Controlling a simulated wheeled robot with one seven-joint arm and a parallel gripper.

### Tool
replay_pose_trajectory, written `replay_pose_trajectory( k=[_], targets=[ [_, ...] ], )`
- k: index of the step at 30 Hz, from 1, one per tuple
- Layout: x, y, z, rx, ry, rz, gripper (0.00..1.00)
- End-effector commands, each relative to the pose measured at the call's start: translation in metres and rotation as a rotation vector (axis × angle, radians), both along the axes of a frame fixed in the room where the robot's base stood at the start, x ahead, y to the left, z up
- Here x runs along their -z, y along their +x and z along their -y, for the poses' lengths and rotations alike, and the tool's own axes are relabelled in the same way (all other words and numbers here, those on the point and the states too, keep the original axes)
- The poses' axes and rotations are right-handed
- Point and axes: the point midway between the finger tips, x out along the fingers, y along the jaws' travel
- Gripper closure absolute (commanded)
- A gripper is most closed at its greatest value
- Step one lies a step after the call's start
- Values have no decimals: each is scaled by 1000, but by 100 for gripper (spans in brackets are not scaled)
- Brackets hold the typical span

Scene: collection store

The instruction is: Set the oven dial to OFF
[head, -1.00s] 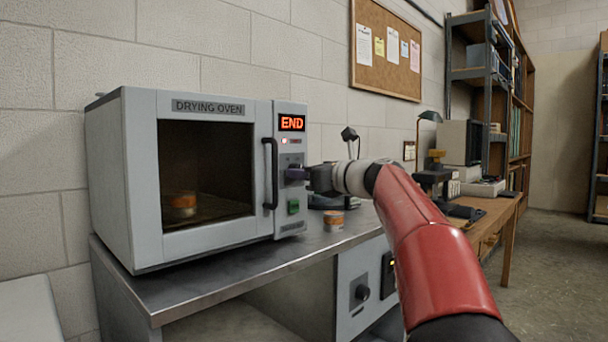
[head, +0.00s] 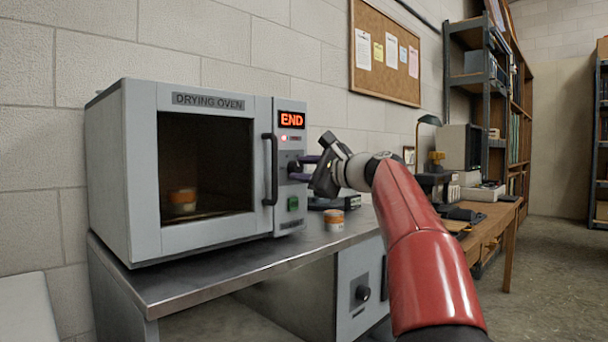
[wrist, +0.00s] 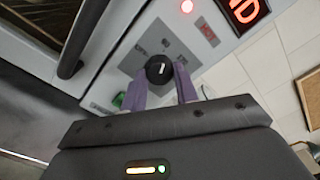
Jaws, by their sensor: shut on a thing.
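The drying oven (head: 120,170) stands on a metal bench, its door closed and its red display (head: 292,120) reading END. Its black dial (wrist: 159,69) shows in the wrist view with a short white mark on its face; the labels around it are too small to read. In the head view the dial (head: 293,167) is partly hidden by my fingers. My gripper (wrist: 161,88) is shut on the dial, one purple finger on each side. The gripper (head: 302,167) is tilted over in the head view.
A green button (head: 293,204) sits below the dial, and the door handle (head: 271,170) stands out close to its left. A small orange-banded jar (head: 334,220) is on the bench (head: 215,268) below my wrist. Another jar (head: 182,200) is inside the oven.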

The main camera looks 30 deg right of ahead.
Motion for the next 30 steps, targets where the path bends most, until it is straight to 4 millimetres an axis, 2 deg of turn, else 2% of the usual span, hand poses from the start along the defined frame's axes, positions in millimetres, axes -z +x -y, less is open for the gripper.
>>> replay_pose_trajectory(
  k=[30],
  targets=[
    [0,0,0,0,-870,316,93]
  ],
)
